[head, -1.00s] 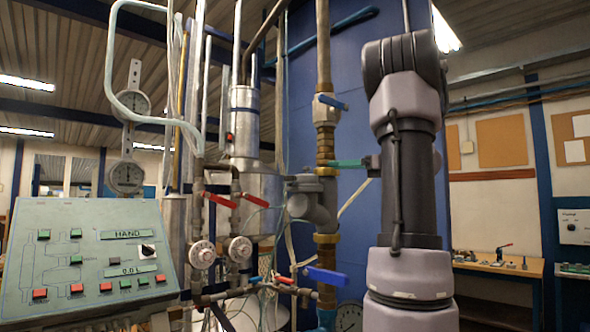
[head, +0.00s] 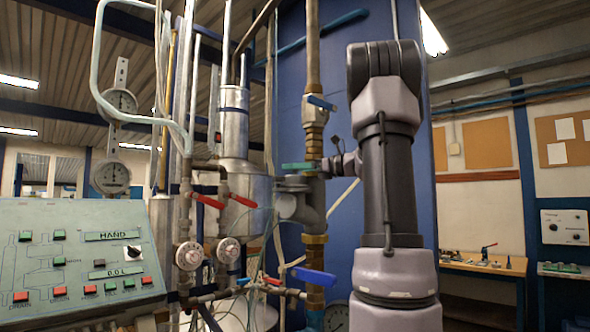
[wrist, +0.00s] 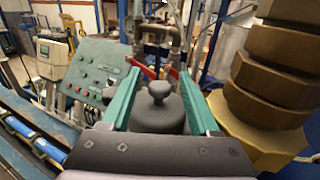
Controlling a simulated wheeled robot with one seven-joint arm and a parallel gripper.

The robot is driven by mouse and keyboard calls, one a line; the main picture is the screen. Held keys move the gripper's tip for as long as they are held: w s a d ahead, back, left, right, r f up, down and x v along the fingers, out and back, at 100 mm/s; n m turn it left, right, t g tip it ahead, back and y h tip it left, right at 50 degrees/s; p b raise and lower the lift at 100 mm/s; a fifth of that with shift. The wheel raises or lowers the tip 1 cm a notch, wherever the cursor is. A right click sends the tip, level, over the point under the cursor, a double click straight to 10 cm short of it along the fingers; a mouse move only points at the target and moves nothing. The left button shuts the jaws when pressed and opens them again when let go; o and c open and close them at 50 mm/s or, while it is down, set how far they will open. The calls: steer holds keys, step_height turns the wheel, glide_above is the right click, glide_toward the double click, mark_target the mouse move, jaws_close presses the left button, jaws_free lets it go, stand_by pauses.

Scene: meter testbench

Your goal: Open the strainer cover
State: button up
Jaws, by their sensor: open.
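The strainer is a grey fitting (head: 297,207) on the brass pipe in the head view. Its dark grey cover with a round knob (wrist: 159,92) shows in the wrist view between my two green fingers. My gripper (head: 290,166) points left in the head view, at the height of the strainer's top and passing the pipe. In the wrist view my gripper (wrist: 160,78) is open, with a finger on either side of the cover and a gap visible beside it. I cannot tell whether either finger touches it.
The brass pipe fittings (wrist: 275,75) stand close to my right finger in the wrist view. Blue-handled valves (head: 321,103) sit above and below the strainer. Red levers (head: 207,201) and a green control panel (head: 78,255) are to the left.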

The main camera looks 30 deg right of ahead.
jaws_close()
stand_by(1.3)
